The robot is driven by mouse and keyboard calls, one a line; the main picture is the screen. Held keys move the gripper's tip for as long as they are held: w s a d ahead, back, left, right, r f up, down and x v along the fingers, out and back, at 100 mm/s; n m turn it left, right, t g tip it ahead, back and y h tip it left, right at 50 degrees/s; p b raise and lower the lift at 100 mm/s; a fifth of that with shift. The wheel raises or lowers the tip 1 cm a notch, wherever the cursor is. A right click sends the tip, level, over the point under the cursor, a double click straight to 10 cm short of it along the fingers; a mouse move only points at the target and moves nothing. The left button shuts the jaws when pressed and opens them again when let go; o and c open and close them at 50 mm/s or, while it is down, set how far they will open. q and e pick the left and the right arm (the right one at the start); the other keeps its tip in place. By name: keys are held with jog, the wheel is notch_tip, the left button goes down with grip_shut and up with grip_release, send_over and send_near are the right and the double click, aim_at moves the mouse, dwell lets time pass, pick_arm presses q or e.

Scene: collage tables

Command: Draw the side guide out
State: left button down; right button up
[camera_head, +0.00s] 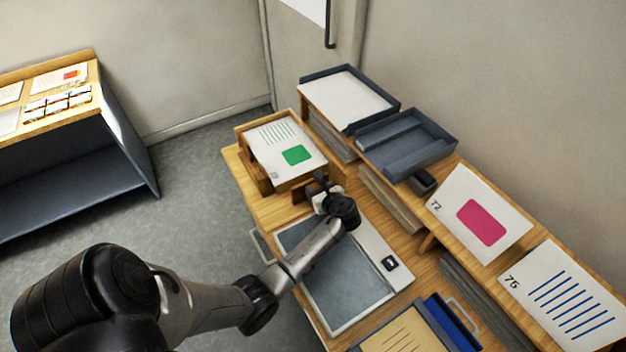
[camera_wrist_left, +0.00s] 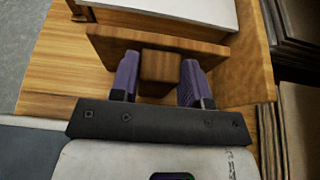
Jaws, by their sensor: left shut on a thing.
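The side guide is a wooden board (camera_wrist_left: 105,48) with a square wooden block (camera_wrist_left: 158,66) as its grip, seen in the left wrist view. It stands at the near side of a wooden paper holder (camera_head: 246,150), whose top sheet carries green lines and a green square. My left gripper (camera_wrist_left: 159,80) is shut on the block, with one purple finger on each side of it. In the head view, my left gripper (camera_head: 322,186) reaches the near edge of the holder and hides part of the guide. My right gripper is not in view.
A flat device with a grey glass panel (camera_head: 340,283) lies below my left arm. Grey trays (camera_head: 405,145) and printed sheets (camera_head: 480,215) lie on the raised shelf to the right. A blue tray (camera_head: 452,318) is at the front. Bare wood (camera_wrist_left: 55,70) shows left of the guide.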

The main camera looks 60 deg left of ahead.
pick_arm(q)
jog(key=shift+r, duration=0.1)
jog(key=c, duration=1)
grip_release()
jog(key=shift+d, duration=0.1)
jog(key=o, duration=0.3)
jog(key=shift+d, duration=0.2)
jog(key=shift+o, duration=0.5)
jog(key=shift+a, duration=0.15)
jog(key=p+v, duration=0.2)
jog(key=v, duration=1.1)
jog(key=shift+d, duration=0.4)
